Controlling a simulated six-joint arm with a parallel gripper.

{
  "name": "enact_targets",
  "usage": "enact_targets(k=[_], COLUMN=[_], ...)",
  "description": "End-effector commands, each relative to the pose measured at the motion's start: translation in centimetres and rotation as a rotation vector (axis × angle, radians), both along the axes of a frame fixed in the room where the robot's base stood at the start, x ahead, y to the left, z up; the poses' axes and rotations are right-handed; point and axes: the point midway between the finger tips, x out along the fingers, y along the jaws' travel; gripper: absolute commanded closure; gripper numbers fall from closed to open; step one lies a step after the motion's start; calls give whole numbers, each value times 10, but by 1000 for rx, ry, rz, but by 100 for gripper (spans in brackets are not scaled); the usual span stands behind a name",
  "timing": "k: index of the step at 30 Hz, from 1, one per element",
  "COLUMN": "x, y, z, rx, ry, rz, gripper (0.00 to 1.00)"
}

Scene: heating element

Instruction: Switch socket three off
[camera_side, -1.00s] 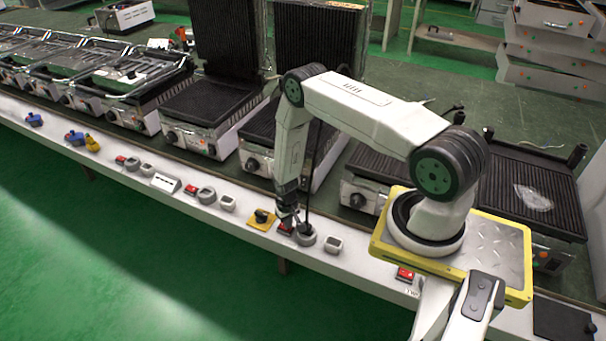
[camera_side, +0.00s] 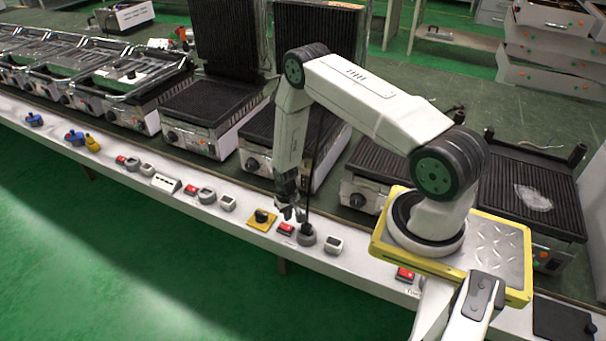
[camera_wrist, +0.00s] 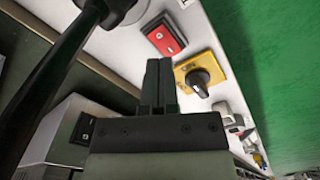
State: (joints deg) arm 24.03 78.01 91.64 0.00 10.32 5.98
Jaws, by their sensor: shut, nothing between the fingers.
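A red rocker switch (camera_side: 286,229) sits on the white front ledge, between a yellow rotary switch (camera_side: 262,219) and a round grey socket (camera_side: 306,239) with a black plug and cable. In the wrist view the red switch (camera_wrist: 164,36) shows white marks on its face, and the yellow switch (camera_wrist: 204,75) has a black knob. The grey socket shows at the top left of the wrist view. My gripper (camera_side: 291,215) is shut and empty, a little above the red switch in the side view. Its fingertips (camera_wrist: 159,62) appear just below the switch in the wrist view. I cannot read any socket number.
A black cable (camera_wrist: 45,95) rises close beside my gripper. Grills (camera_side: 203,110) stand behind the ledge. A grey square socket (camera_side: 333,244) is to the right. More red switches and grey sockets (camera_side: 207,196) lie to the left. Open air lies in front of the ledge.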

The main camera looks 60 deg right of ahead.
Motion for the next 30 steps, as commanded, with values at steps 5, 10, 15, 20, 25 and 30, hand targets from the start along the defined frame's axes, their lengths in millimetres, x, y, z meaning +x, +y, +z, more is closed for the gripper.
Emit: enact_targets(k=[5, 10, 15, 20, 25, 30], x=[0, 0, 0, 0, 0, 2], y=[0, 0, 0, 0, 0, 2], z=[11, 20, 27, 28, 28, 33], rx=[-1, 0, 0, 1, 0, -2], ry=[-1, 0, 0, 1, 0, -3], rz=[0, 0, 0, 0, 0, 6], gripper=[100, 100, 100, 100, 100, 100])
